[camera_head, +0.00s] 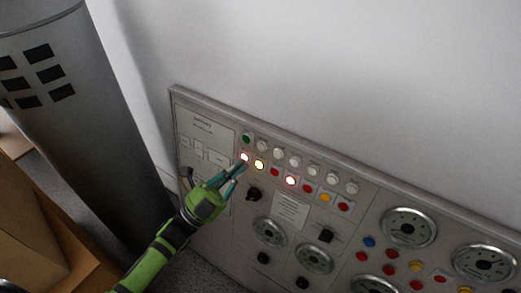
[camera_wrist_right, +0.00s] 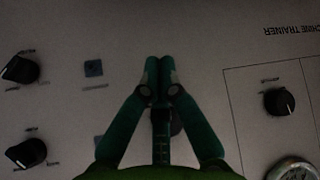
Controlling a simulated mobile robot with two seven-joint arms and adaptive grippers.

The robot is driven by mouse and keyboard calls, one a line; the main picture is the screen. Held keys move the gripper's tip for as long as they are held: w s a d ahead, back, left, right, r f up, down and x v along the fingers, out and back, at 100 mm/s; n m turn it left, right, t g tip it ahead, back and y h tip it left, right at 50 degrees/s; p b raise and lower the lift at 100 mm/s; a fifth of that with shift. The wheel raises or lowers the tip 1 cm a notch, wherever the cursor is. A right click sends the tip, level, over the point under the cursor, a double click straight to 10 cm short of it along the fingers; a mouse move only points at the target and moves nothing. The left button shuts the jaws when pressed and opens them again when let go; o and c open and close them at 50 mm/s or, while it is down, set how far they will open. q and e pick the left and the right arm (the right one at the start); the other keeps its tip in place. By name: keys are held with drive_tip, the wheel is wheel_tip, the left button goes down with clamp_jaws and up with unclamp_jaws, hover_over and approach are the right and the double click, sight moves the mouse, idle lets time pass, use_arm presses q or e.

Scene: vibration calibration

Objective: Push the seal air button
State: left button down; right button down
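A grey control panel (camera_head: 230,222) leans by the wall, with rows of small round buttons. The labels are too small to read, so I cannot tell which is the seal air button. My left gripper (camera_head: 242,165) is at the left end of the second row, its fingers converging and looking shut. My right gripper (camera_wrist_right: 159,62) is shut and empty in the right wrist view, before a panel face.
A green button (camera_head: 247,139) and several white buttons form the top row. Black knobs and round gauges (camera_head: 408,228) fill the lower and right panel. A grey cylinder (camera_head: 85,120) stands left. A black knob (camera_wrist_right: 279,101) shows in the right wrist view.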

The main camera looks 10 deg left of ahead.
sight(261, 147)
use_arm(q)
drive_tip(key=shift+w+d+f+b, duration=0.2)
drive_tip(key=shift+w+d+b, duration=0.15)
drive_tip(key=shift+w, duration=0.5)
drive_tip(key=shift+w+d+f+b, duration=0.15)
drive_tip(key=shift+w+d+b, duration=0.1)
drive_tip(key=shift+w+b, duration=0.4)
drive_tip(key=shift+w+d+f+b, duration=0.2)
drive_tip(key=shift+w+d+b, duration=0.1)
drive_tip(key=shift+w, duration=0.7)
use_arm(e)
drive_tip(key=shift+s+a+g, duration=0.45)
drive_tip(key=shift+s+g, duration=0.05)
drive_tip(key=shift+g, duration=0.3)
drive_tip(key=shift+f, duration=0.15)
use_arm(q)
drive_tip(key=shift+w+d+f, duration=0.1)
drive_tip(key=shift+w+d, duration=0.05)
drive_tip(key=shift+w, duration=0.25)
use_arm(e)
drive_tip(key=shift+f, duration=0.2)
drive_tip(key=shift+w, duration=0.1)
